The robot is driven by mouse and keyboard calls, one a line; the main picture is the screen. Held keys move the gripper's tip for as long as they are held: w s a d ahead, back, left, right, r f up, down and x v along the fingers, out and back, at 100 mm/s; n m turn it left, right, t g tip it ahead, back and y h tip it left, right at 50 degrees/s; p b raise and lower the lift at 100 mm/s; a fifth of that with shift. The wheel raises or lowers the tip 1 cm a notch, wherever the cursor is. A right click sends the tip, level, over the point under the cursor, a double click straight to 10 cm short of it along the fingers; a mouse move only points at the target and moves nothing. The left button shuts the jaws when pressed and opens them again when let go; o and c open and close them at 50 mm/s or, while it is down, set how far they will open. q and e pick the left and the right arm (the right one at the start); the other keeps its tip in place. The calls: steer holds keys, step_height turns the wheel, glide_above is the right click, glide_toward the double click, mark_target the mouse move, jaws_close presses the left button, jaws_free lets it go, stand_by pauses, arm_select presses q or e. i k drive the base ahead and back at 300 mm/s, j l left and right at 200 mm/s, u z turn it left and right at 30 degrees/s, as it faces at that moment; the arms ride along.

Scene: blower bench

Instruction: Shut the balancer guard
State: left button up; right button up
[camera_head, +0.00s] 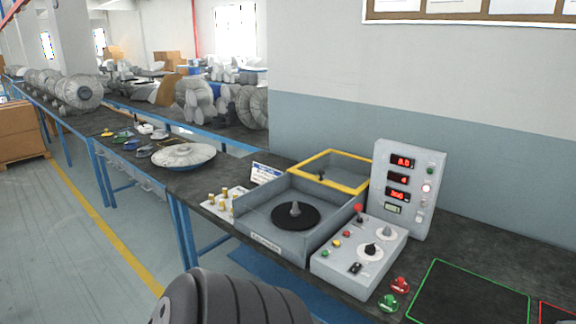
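The balancer (262,232) is an open-topped grey box on the bench, with a dark round plate (297,217) and a grey cone at its middle. The guard (349,183) is a yellow-edged frame at the back of the box, with a small dark knob near its front edge. It sits clear of the round plate, so the box is uncovered and the guard stands open. Neither of my grippers shows. A dark ribbed rounded part at the bottom centre seems to be mine and covers some floor in front of the bench.
A control box (360,257) with knobs and buttons stands right of the balancer, before an upright display panel (408,189). Brass weights (224,199) on a plate lie to the left.

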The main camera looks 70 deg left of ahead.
mark_target(293, 170)
steer(key=u, duration=1.9)
steer(key=j+z, duration=0.55)
steer(key=z, duration=0.15)
steer(key=j+z, duration=0.35)
steer(key=k+l, duration=0.05)
steer(key=l, duration=0.05)
